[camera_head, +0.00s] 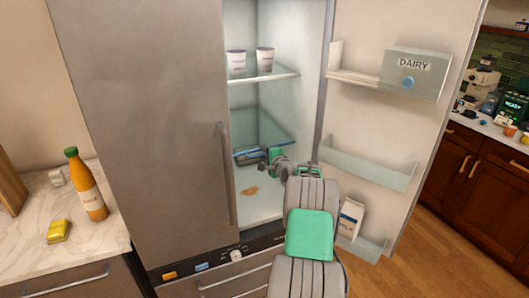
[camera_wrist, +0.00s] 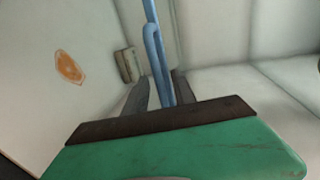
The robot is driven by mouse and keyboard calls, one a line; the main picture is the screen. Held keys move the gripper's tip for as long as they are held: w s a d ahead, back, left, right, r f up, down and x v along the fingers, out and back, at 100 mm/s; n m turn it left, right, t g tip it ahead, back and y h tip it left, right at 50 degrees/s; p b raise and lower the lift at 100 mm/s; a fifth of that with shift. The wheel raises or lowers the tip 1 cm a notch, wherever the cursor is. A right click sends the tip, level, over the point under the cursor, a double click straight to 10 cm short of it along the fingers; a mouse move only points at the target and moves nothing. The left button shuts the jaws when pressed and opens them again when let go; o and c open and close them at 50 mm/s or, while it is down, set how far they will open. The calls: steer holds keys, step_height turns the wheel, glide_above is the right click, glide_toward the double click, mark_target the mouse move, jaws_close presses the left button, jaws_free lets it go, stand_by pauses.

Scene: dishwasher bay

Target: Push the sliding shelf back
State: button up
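The sliding shelf (camera_head: 261,127) is a glass panel with a blue front edge inside the open fridge, below a fixed upper shelf. It appears pulled partly forward. My gripper (camera_head: 263,162) is at its front edge, toward the right side. In the wrist view the blue edge and its looped handle (camera_wrist: 157,52) run between my two dark fingers (camera_wrist: 160,92). The fingers sit close against both sides of the handle and look shut on it. My green palm hides the lower part of this view.
Two cups (camera_head: 250,61) stand on the upper shelf (camera_head: 262,77). An orange-brown stain (camera_head: 250,190) marks the fridge floor; it also shows in the wrist view (camera_wrist: 69,67). The open fridge door (camera_head: 385,125) with its dairy box (camera_head: 413,75) and a carton (camera_head: 349,219) stands right of my arm.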

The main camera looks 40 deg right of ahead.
steer(key=shift+c, duration=0.3)
jaws_close()
steer(key=shift+f, duration=0.1)
